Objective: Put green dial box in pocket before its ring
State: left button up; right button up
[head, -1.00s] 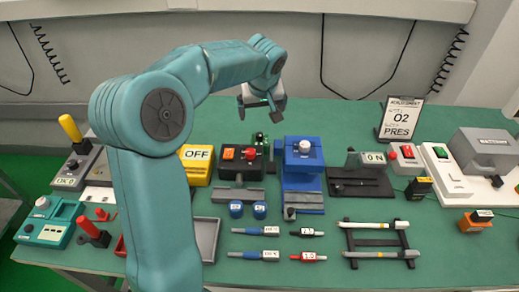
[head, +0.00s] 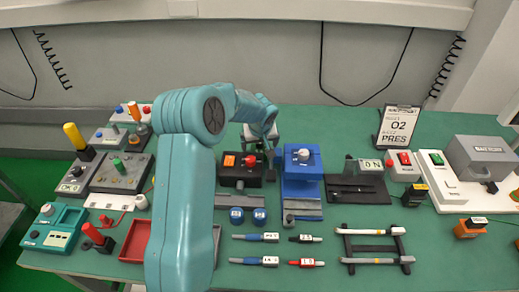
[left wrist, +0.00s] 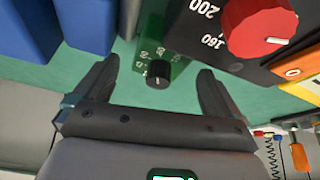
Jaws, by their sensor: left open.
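The green dial box (left wrist: 180,70) shows in the left wrist view, with a black round knob (left wrist: 158,74) and white marks on its green face. It lies beyond and between the two open dark fingers of my left gripper (left wrist: 158,88), with a gap on each side; I see no grip. In the head view my left gripper (head: 261,138) hangs behind the black box with the red knob and hides the green dial box. I cannot make out a pocket or ring for the dial box. My right gripper is not in view.
The black box with red knob (head: 241,173) and the blue stand (head: 302,180) are close to the left gripper. A red tray (head: 135,241) is front left; a pen rack (head: 371,247) is front right. A sign (head: 398,127) stands at the back. Green table behind the blue stand is clear.

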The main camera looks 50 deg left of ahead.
pick_arm(q)
jog(key=shift+f, duration=0.1)
jog(key=c, duration=1.5)
jog(key=shift+c, duration=1.1)
